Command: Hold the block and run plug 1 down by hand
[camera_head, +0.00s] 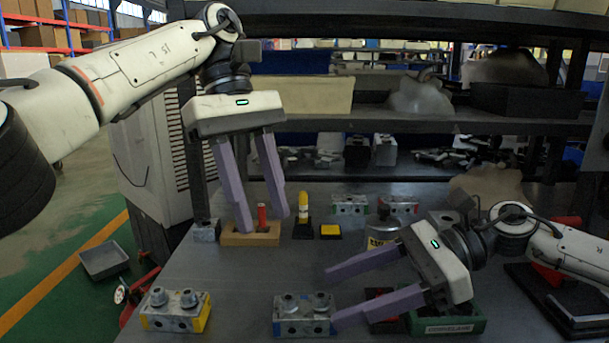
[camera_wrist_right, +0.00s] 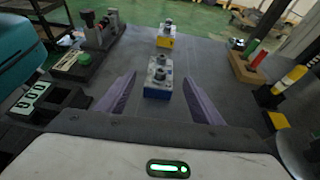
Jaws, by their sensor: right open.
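A grey valve block (camera_head: 303,322) with two round plugs on top sits at the front middle of the table. My right gripper (camera_head: 333,299) is open and lies low, its fingertips pointing left at this block. In the right wrist view the block (camera_wrist_right: 157,90) shows between the open fingers, with no clear contact. A second valve block (camera_head: 172,319), with yellow faces and two plugs, sits further left. My left gripper (camera_head: 265,220) is open and points down over a wooden stand (camera_head: 250,239). A red-handled tool (camera_head: 262,215) stands in it between the fingers. Which plug is plug 1 cannot be told.
A yellow-and-black tool (camera_head: 303,206) and a yellow pad (camera_head: 330,231) are right of the wooden stand. More blocks (camera_head: 349,204) stand at the back. The table between the stand and front blocks is clear.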

